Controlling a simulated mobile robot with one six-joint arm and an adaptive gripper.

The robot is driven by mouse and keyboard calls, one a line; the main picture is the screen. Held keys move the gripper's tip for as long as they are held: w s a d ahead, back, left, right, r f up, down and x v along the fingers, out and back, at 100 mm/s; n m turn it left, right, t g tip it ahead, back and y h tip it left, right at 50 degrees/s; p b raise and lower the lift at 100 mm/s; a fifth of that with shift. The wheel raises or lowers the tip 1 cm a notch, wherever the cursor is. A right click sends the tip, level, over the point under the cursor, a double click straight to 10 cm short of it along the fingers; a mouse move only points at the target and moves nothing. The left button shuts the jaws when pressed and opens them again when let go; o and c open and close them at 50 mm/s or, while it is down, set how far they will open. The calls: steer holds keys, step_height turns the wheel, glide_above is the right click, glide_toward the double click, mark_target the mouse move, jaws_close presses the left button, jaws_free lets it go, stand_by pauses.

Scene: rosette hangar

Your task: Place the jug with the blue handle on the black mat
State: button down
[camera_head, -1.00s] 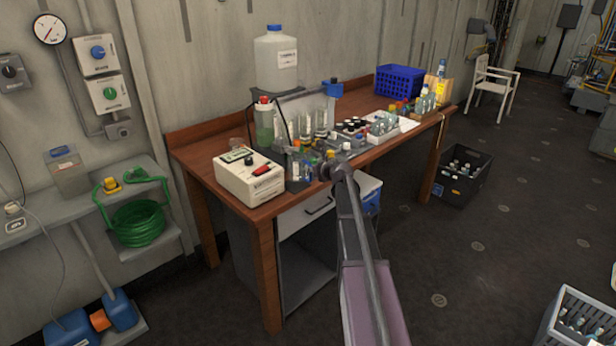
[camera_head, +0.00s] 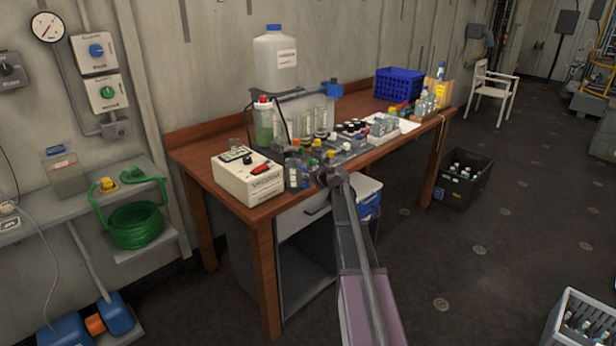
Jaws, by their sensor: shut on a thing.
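My gripper (camera_head: 322,174) is at the front edge of the wooden bench, among crowded glassware. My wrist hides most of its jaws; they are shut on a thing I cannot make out. I cannot clearly pick out a jug with a blue handle. A small blue part (camera_head: 331,90) shows above the clear cylinders at the back, but I cannot tell what it belongs to. A dark grey surface (camera_head: 345,147) lies under small items just behind my gripper; I cannot tell whether it is the black mat.
The bench (camera_head: 205,168) holds a white meter box (camera_head: 248,180), a green-filled bottle (camera_head: 264,122), a large white canister (camera_head: 275,60), black-capped vials (camera_head: 352,127) and a blue crate (camera_head: 399,84). A black crate (camera_head: 463,178) stands on the floor at right, with open floor nearby.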

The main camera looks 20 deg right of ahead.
steer(key=shift+f, duration=0.1)
steer(key=c, duration=0.7)
jaws_free()
steer(key=shift+p+v, duration=2.3)
steer(key=shift+v, duration=3.75)
steer(key=shift+w, duration=0.1)
